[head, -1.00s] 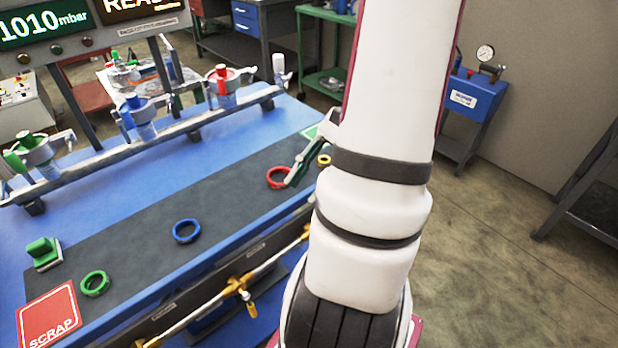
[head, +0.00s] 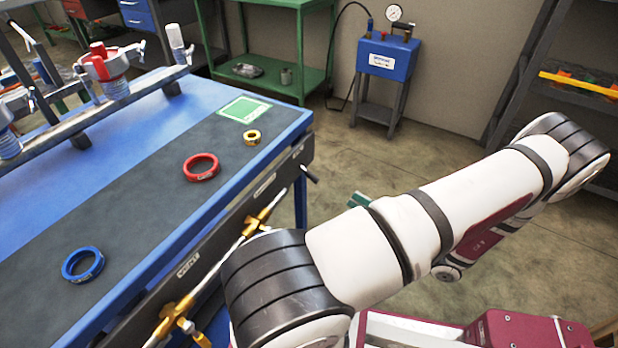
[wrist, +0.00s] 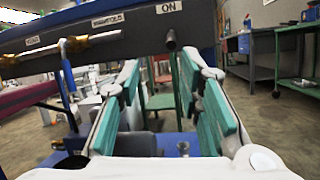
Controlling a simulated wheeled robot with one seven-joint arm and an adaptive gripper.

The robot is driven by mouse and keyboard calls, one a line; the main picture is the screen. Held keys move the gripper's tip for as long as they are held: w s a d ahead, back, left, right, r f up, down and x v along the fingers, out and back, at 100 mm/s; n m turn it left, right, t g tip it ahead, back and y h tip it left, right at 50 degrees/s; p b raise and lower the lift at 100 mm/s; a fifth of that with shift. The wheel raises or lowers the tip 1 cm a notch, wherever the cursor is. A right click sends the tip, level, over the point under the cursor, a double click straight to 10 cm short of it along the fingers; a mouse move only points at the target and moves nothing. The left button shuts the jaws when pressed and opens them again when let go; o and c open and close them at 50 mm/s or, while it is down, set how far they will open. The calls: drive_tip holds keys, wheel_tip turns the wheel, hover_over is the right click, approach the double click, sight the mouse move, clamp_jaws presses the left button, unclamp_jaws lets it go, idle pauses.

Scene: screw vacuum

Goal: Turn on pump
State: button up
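In the wrist view a black lever end (wrist: 171,40) hangs below a white "ON" label (wrist: 169,7) on the bench's dark front panel. In the head view the same black lever (head: 309,174) sticks out at the bench's near right corner. My gripper (wrist: 158,66) is open and empty, its teal fingers spread. The lever end shows between and slightly above the fingertips; I cannot tell how far in front of them it is. In the head view only a bit of teal finger (head: 359,200) shows behind my arm. A blue unit with a gauge (head: 388,55) stands by the back wall.
A brass pipe with valves (head: 177,309) runs along the bench front. The bench (head: 135,142) carries a red ring (head: 201,167), a blue ring (head: 82,265) and a small brass ring (head: 252,137). Open floor (head: 345,160) lies right of the bench.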

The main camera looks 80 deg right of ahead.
sight(314, 175)
drive_tip(key=w+d+r, duration=0.1)
drive_tip(key=w, duration=0.2)
drive_tip(key=w+d+r+m+h+b, duration=0.1)
drive_tip(key=w, duration=0.3)
drive_tip(key=w+d+r+h+b, duration=0.1)
drive_tip(key=w+d, duration=0.1)
drive_tip(key=w, duration=0.2)
drive_tip(key=shift+w+r, duration=0.1)
drive_tip(key=shift+r, duration=0.3)
clamp_jaws()
